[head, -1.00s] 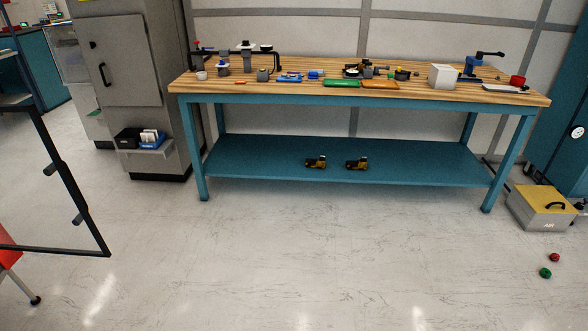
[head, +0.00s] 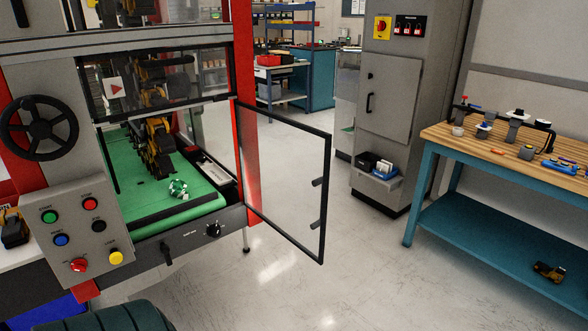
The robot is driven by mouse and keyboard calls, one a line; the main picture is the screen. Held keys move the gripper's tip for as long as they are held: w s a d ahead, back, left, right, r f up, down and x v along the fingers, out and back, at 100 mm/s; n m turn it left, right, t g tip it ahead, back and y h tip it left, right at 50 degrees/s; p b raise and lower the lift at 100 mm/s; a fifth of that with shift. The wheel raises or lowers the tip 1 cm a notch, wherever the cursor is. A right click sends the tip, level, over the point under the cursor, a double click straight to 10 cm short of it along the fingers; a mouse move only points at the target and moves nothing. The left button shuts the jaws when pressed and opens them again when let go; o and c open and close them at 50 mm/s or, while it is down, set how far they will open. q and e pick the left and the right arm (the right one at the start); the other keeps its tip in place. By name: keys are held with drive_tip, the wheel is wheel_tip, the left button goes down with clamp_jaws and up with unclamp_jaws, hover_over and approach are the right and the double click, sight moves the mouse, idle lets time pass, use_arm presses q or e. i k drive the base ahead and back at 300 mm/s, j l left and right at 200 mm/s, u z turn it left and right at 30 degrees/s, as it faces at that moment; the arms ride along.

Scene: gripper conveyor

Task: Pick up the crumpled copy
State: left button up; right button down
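A small crumpled-looking green and white piece (head: 178,188) lies on the green conveyor belt (head: 150,212) inside the machine at the left. It is too small to tell whether it is a crumpled copy. A black and yellow gripper mechanism (head: 155,135) hangs over the belt, just behind the piece. Neither of my grippers is in view.
The machine's clear, dark-framed door (head: 290,180) stands open to the right of the belt. A control panel (head: 82,235) and handwheel (head: 38,127) are at the left. A workbench (head: 500,145) stands at the right. The floor (head: 330,285) between is clear.

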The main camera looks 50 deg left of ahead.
sight(178, 189)
drive_tip(key=i+u, duration=0.1)
drive_tip(key=u, duration=1.5)
drive_tip(key=i+l+u, duration=0.2)
drive_tip(key=l+u, duration=0.2)
drive_tip(key=i+l+u, duration=0.15)
drive_tip(key=l+u, duration=0.3)
drive_tip(key=i+l+u, duration=0.1)
drive_tip(key=l+u, duration=0.7)
drive_tip(key=l, duration=0.75)
drive_tip(key=k+l+u, duration=0.1)
drive_tip(key=l, duration=0.6)
drive_tip(key=i+j+z, duration=0.15)
drive_tip(key=j+z, duration=0.35)
drive_tip(key=l, duration=0.1)
